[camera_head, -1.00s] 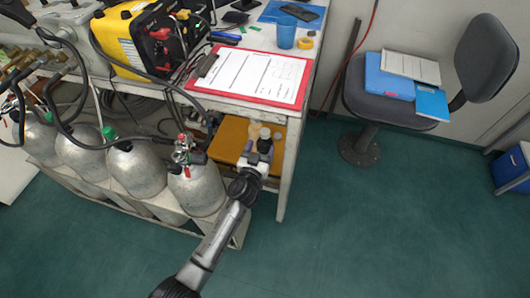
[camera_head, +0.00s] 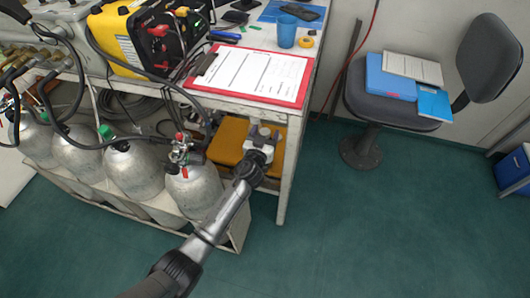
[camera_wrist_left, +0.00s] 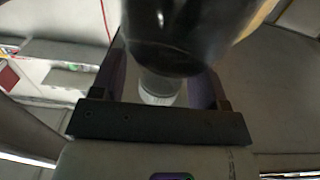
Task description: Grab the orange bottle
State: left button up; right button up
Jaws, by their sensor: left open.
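I cannot make out an orange bottle for certain in either view. My left gripper (camera_head: 261,141) is open and reaches in under the table's corner, over the orange-yellow surface on the low shelf (camera_head: 229,138). It covers most of the small items there. In the left wrist view the two fingers of my left gripper (camera_wrist_left: 158,88) stand apart. A dark, rounded object (camera_wrist_left: 185,30) looms close in front of them, and a small pale, whitish item (camera_wrist_left: 159,88) shows below it between the fingers. I cannot tell whether the fingers touch either. My right gripper is not in view.
A table leg (camera_head: 290,172) stands just right of my left gripper, and the tabletop with a red clipboard (camera_head: 250,75) lies above it. Grey gas cylinders (camera_head: 194,188) stand to the left. A chair (camera_head: 395,105) is at the right, with open green floor before it.

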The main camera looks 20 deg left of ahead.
pick_arm(q)
jog(key=shift+c, duration=0.3)
grip_shut()
dwell(0.4)
